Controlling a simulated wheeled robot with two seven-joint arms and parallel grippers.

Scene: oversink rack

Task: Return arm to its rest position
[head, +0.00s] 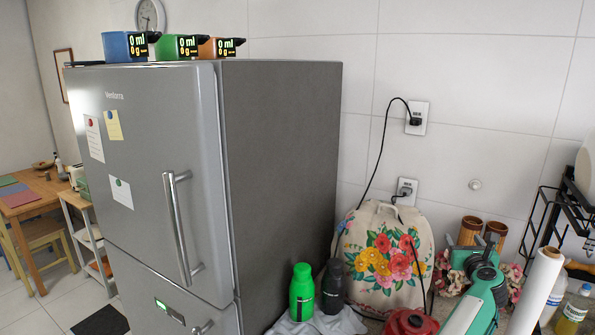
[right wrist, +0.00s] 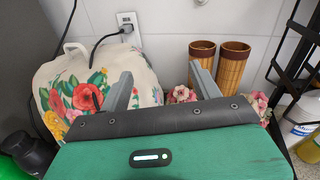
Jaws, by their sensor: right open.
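My right gripper (head: 474,248) is at the lower right of the head view, on its green arm, in front of the wall. In the right wrist view its two grey fingers (right wrist: 161,88) stand wide apart with nothing held between them. Behind them are a flowered bag (right wrist: 75,90) to the left and two bamboo cups (right wrist: 202,72) to the right. My left gripper is not in view.
The flowered bag (head: 385,255) and a green bottle (head: 301,292) with a dark one beside it stand left of my gripper. A paper roll (head: 537,285) and black rack (head: 560,205) are on the right. A grey fridge (head: 280,180) stands at left.

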